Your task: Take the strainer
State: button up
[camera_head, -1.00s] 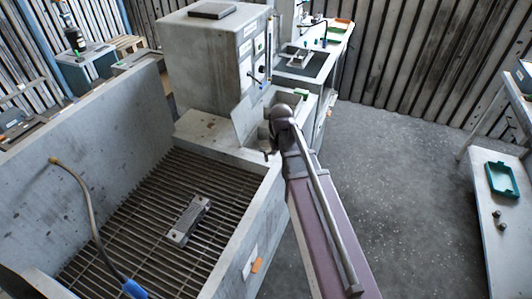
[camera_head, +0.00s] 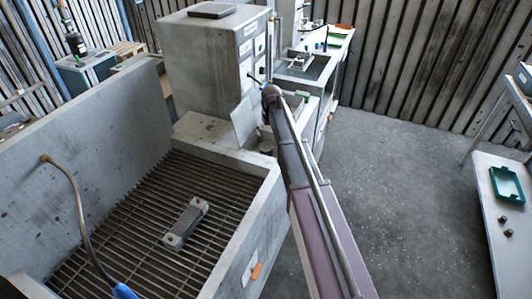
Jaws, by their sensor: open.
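I cannot pick out the strainer with certainty. A small dark round item (camera_head: 266,148) stands on the ledge at the right end of the grey basin, close beside my arm; it is too small to identify. My arm reaches from the bottom right up to the grey cabinet, and its end lies just above and beyond this item. My gripper is hidden behind my own arm links, so its fingers do not show.
An oblong grey metal part (camera_head: 185,223) lies on the grate (camera_head: 125,240) of the basin. A hose (camera_head: 78,205) with a blue end hangs at left. A grey cabinet (camera_head: 205,60) stands behind. A green tray (camera_head: 507,184) sits on the right table. The floor between is clear.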

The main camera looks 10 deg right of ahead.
aim_at(266, 147)
jog(key=f+b, duration=0.2)
jog(key=w+f+b, duration=0.1)
jog(key=f+b, duration=0.5)
jog(key=shift+w+a+f, duration=0.15)
jog(key=shift+f, duration=0.15)
dwell(0.4)
jog(key=shift+b, duration=0.3)
jog(key=f+b, duration=0.1)
jog(key=w+f+b, duration=0.1)
jog(key=f+b, duration=0.1)
jog(key=shift+a+f, duration=0.1)
jog(key=shift+a, duration=0.05)
jog(key=shift+w+f+b, duration=0.2)
jog(key=shift+f+b, duration=0.7)
jog(key=shift+b, duration=0.1)
jog(key=shift+c, duration=0.2)
jog(key=shift+s+r, duration=0.1)
jog(key=c, duration=1)
